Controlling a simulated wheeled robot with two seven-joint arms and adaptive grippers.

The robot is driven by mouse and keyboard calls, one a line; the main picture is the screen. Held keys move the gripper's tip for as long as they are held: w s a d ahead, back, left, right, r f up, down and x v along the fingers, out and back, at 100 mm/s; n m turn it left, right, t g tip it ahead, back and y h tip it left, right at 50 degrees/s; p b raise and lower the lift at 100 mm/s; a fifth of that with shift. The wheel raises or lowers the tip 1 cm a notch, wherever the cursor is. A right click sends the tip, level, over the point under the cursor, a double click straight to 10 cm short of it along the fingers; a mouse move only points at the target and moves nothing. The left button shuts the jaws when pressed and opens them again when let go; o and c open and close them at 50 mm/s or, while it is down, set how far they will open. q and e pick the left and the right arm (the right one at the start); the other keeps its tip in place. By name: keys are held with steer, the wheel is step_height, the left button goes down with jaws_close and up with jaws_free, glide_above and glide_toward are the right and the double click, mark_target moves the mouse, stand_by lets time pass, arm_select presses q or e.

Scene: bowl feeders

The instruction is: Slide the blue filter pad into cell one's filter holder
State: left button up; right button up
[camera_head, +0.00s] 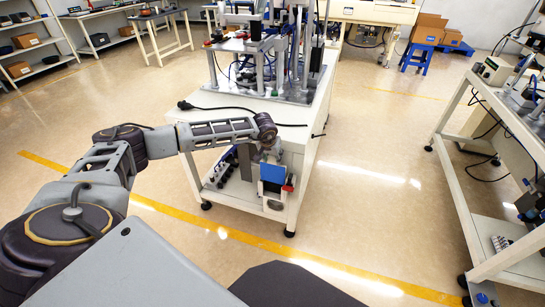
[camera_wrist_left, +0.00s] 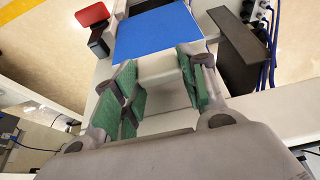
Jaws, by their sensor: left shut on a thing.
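My left gripper (camera_head: 271,156) reaches to the front of the white workbench (camera_head: 315,118). In the left wrist view its green-padded fingers (camera_wrist_left: 158,72) are closed on a pale, thick edge piece at the near side of the flat blue filter pad (camera_wrist_left: 160,34). The blue pad also shows in the head view (camera_head: 273,173), just below the gripper. A small pale and dark housing (camera_head: 273,189) lies directly under it and seems to be the filter holder. How far the pad sits inside it cannot be told. My right gripper is not in view.
A red part (camera_wrist_left: 92,14) sits beside the pad. A dark block (camera_wrist_left: 243,46) and blue cables (camera_wrist_left: 272,45) are on the other side. A black cable (camera_head: 225,109) lies on the bench top. Another workbench (camera_head: 465,145) stands at right, with open floor between.

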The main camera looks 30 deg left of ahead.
mark_target(272, 173)
arm_select(q)
steer(key=shift+f+b, duration=3.3)
steer(key=shift+f, duration=1.85)
stand_by(1.8)
steer(key=o, duration=1.1)
steer(key=shift+r, duration=0.15)
